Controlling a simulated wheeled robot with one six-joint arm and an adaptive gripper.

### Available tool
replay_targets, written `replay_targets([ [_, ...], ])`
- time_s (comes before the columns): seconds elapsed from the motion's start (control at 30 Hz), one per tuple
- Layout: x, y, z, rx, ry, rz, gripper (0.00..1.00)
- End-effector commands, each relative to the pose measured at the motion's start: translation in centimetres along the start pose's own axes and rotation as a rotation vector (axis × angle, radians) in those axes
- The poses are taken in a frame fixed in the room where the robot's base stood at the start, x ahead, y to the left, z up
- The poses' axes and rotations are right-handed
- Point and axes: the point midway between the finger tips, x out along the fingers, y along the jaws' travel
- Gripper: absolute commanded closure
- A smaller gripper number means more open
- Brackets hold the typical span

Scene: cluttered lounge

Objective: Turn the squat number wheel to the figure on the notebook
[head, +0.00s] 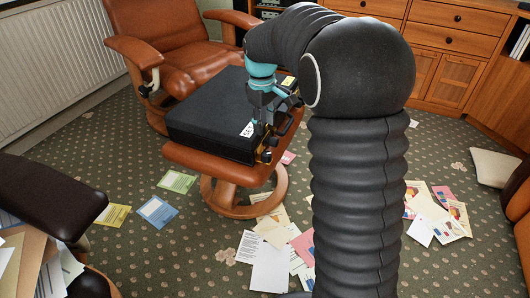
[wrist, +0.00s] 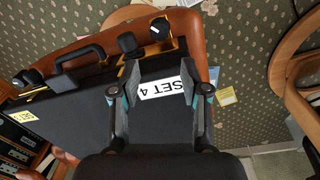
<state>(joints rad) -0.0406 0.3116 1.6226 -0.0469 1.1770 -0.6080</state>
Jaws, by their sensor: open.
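A black case (head: 205,125) lies on a brown leather footstool (head: 190,158). In the wrist view, the case (wrist: 75,120) shows a black handle (wrist: 80,54) and several dark knobs along its brass-trimmed edge. One round knob (wrist: 160,28) has a white mark; a taller-looking one (wrist: 128,43) stands beside it, and others sit at the left (wrist: 28,77). I cannot tell which is the squat number wheel. A white label (wrist: 168,82) reads "SET 4", upside down; I see no clear notebook. My gripper (wrist: 159,92) is open and empty over the label; it also shows in the head view (head: 262,122).
A yellow label (wrist: 24,116) is on the case's other end. A brown armchair (head: 165,55) stands behind the footstool. Loose papers (head: 270,250) litter the patterned carpet. A wooden cabinet (head: 455,75) is at the back right, a dark armrest (head: 45,195) at the left.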

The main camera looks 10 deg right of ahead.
Motion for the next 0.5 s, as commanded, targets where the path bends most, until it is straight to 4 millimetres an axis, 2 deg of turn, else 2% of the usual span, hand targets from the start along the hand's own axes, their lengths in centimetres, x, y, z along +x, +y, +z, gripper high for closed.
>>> replay_targets([
  [0.03,1.1,-0.1,0.1,0.0,-0.003,-0.002,0.54],
  [0.5,9.5,-0.1,0.1,0.002,-0.002,-0.001,0.54],
])
